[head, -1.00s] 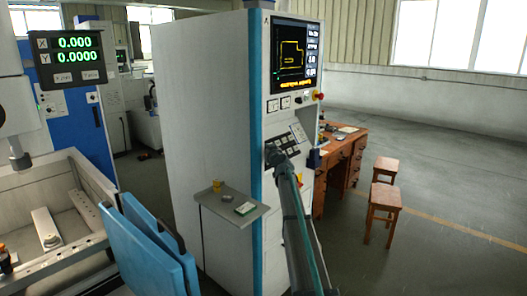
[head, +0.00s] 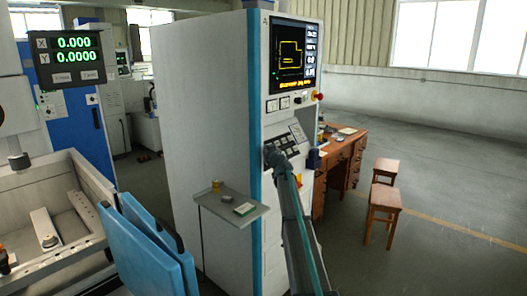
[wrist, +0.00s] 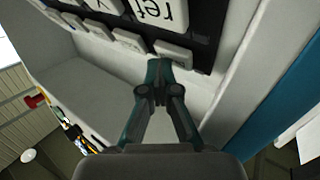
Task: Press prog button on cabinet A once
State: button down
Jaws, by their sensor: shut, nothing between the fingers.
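Cabinet A (head: 205,130) is tall and white with a blue corner stripe, and has a dark screen above a small sloped key panel (head: 293,143). My gripper (head: 273,152) is at the left part of that panel in the head view and hides some keys. In the wrist view the panel appears upside down. My shut, empty gripper (wrist: 158,66) has its fingertips right by a light key (wrist: 173,51) in the row nearest the panel edge. A "ret" key (wrist: 160,12) sits in the row beyond. I cannot read which key is prog, nor tell whether the fingertips touch a key.
A small shelf (head: 231,211) with a yellow item juts from the cabinet below the panel. A red emergency knob (head: 319,96) is under the screen's right side. A desk (head: 343,160) and stools (head: 383,200) stand to the right. Blue panels (head: 150,240) stand front left.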

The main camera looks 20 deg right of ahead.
jog(key=shift+w+a+f, duration=0.15)
jog(key=shift+w+a, duration=0.05)
jog(key=shift+a, duration=0.15)
jog(key=shift+s, duration=0.3)
jog(key=shift+s+r, duration=0.2)
jog(key=shift+r, duration=0.2)
jog(key=shift+s+d+r, duration=0.1)
jog(key=shift+s+d+r+b, duration=0.3)
jog(key=shift+s+r+b, duration=0.2)
jog(key=shift+s, duration=0.2)
jog(key=shift+s+d+r+b, duration=0.3)
jog(key=shift+s+d+r, duration=0.55)
jog(key=shift+s, duration=0.2)
jog(key=shift+r, duration=0.15)
